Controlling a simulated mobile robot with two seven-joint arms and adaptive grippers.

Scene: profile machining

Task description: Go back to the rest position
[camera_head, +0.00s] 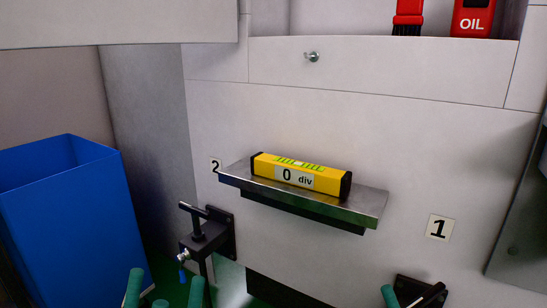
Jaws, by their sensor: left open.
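My left gripper (166,283) shows at the bottom edge, left of centre. Its teal fingertips stand apart with nothing between them, so it is open. Of my right gripper, a teal fingertip (389,296) shows at the bottom edge, right of centre; the rest is out of frame, so its opening cannot be told. Both grippers appear low in the view, below the metal shelf (372,205). A yellow level (325,181) with black ends, marked "0 div", lies on that shelf, apart from both grippers.
A blue bin (70,215) stands at the left. A black clamp (208,235) projects from the wall near label 2 (215,166). Another black fitting (425,292) is below label 1 (440,228). A red brush (408,15) and OIL container (474,18) stand on the upper ledge.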

